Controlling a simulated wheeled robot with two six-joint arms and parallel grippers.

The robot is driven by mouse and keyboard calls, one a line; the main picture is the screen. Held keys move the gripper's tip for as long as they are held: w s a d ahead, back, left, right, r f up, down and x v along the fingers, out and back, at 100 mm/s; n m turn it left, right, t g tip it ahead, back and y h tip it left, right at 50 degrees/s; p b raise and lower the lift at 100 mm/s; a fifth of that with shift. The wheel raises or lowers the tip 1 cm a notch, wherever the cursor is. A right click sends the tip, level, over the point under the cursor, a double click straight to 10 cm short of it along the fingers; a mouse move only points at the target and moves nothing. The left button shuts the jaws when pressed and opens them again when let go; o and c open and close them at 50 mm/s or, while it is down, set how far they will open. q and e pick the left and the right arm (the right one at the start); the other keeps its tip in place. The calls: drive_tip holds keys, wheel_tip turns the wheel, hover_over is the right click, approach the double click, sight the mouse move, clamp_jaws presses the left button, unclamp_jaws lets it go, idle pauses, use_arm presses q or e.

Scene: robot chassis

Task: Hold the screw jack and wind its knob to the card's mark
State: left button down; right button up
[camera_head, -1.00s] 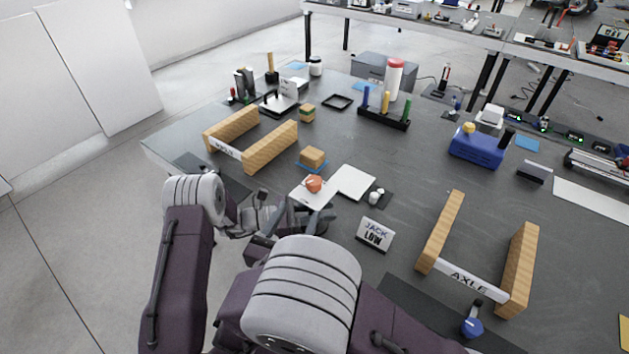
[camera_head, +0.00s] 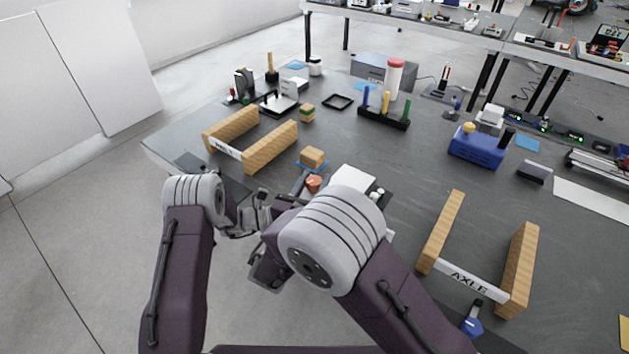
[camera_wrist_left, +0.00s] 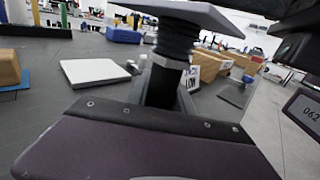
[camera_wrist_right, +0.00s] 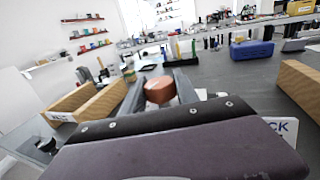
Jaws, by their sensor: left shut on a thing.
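The screw jack (camera_wrist_left: 174,44) shows in the left wrist view as a dark ribbed column under a pale flat top plate (camera_wrist_left: 190,12). My left gripper (camera_wrist_left: 162,88) is shut on its column. The jack's orange knob (camera_head: 314,183) shows in the head view, with most of the jack hidden by my right arm. In the right wrist view the knob (camera_wrist_right: 158,90) lies between the fingers of my right gripper (camera_wrist_right: 160,82), which look open around it; contact is unclear.
A white flat pad (camera_head: 352,178) lies just right of the knob. A wooden block (camera_head: 312,158) sits behind it. Wooden AXLE rails (camera_head: 440,235) stand at right, and another railed stand (camera_head: 232,130) at left. A blue box (camera_head: 478,146) stands farther back.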

sight(314, 179)
clamp_jaws()
drive_tip(key=n+t+y, duration=0.1)
drive_tip(key=n+y, duration=0.2)
drive_tip(key=y, duration=0.1)
drive_tip(key=shift+d+y, duration=0.1)
drive_tip(key=shift+y, duration=0.2)
drive_tip(key=shift+n+y, duration=0.7)
drive_tip(key=shift+y, duration=0.5)
drive_tip(key=o, duration=0.7)
unclamp_jaws()
drive_tip(key=shift+o, duration=0.2)
wheel_tip(314, 179, up, 10)
drive_tip(key=shift+r, duration=0.1)
use_arm(q)
drive_tip(key=c, duration=0.5)
unclamp_jaws()
